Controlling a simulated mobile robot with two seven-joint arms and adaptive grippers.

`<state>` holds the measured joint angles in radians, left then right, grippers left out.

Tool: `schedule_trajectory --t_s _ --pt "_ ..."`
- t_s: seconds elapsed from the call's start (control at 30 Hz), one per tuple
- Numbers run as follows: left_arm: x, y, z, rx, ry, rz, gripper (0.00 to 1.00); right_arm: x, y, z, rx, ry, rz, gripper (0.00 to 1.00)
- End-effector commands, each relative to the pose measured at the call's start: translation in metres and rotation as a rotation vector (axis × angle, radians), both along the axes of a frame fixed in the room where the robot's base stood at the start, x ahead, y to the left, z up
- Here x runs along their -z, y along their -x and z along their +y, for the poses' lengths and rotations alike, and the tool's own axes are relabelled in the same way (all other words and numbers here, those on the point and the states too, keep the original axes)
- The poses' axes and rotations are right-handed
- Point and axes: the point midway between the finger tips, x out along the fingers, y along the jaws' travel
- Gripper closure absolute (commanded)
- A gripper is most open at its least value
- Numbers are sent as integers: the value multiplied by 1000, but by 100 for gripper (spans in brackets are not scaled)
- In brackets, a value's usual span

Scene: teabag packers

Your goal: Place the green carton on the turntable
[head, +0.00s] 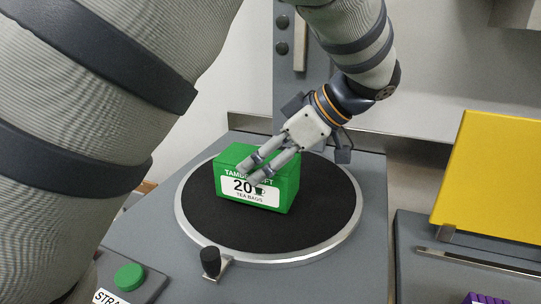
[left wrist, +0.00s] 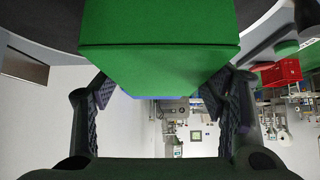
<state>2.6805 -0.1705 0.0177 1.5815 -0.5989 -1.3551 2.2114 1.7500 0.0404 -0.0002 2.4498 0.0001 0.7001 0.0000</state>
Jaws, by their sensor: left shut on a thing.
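The green carton (head: 285,190) has a white label reading 20 tea bags. It sits upright on, or just at, the black top of the round turntable (head: 325,225), which has a silver rim. My left gripper (head: 252,172) reaches in from the upper right of the head view and is shut on the carton, its fingers across the carton's top and front. In the left wrist view the green carton (left wrist: 160,65) fills the upper middle between the two dark finger pads. Whether its underside touches the turntable cannot be told. My right gripper is not in view.
A black knob (head: 210,260) stands at the turntable's front rim. A green button (head: 130,276) is at the lower left. A yellow panel (head: 488,185) and a grey slotted surface (head: 480,262) are at the right. The turntable's right side is clear.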

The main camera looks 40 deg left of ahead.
Motion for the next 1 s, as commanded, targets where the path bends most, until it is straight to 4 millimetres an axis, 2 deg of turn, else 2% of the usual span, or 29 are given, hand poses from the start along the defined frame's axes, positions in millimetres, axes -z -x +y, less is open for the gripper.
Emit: schedule_trajectory --t_s 0.1,0.43,0.47,0.53,0.87,1.0 --pt "11 0 -6 -2 0 1 74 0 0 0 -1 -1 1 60" --pt "14 0 -6 -1 0 -1 74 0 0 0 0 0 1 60" --pt "14 0 -6 -1 1 -2 30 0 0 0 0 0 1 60" --pt "14 0 -6 -1 1 -2 14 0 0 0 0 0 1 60" --pt "13 0 -6 -3 1 -2 14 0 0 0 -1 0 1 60" --pt "1 -4 -16 -1 -2 -5 14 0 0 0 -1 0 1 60"
